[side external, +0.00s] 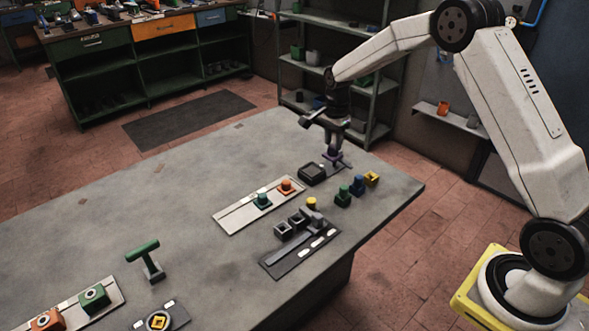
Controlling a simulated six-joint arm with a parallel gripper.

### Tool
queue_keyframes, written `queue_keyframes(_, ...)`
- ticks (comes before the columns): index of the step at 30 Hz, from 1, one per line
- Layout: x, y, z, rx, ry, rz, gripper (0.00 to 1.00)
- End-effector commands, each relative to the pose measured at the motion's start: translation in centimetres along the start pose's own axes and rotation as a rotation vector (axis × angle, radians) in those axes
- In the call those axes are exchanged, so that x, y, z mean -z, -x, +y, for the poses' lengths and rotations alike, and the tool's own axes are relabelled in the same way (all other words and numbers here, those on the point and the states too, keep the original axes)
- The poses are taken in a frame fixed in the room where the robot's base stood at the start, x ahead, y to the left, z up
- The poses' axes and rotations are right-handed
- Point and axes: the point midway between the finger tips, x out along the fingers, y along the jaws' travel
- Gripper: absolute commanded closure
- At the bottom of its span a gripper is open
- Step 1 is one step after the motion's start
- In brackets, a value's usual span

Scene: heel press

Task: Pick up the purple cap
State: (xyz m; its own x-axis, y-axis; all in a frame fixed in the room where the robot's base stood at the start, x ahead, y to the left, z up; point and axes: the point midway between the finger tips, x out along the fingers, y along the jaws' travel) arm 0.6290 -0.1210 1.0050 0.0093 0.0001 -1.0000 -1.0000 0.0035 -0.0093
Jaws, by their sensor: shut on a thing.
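The purple cap (334,154) is at the far right part of the table, between the fingers of my gripper (337,150). My gripper points down and is shut on the cap. The fingers hide part of the cap. It is low over the tabletop, and I cannot tell whether it touches the table. A black square tray (312,174) lies just left of it.
A light plate (258,206) with green and orange pieces and a dark press fixture (300,252) lie nearer. The table (150,215) is clear at the left middle.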

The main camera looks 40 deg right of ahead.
Motion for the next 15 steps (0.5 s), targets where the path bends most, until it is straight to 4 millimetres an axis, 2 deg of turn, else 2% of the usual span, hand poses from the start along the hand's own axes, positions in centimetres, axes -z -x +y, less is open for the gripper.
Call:
queue_keyframes(6,-0.4,1.2,2.3,0.001,0.0,0.0,1.0)
queue_keyframes(15,-0.7,1.9,4.0,0.001,0.0,0.0,1.0)
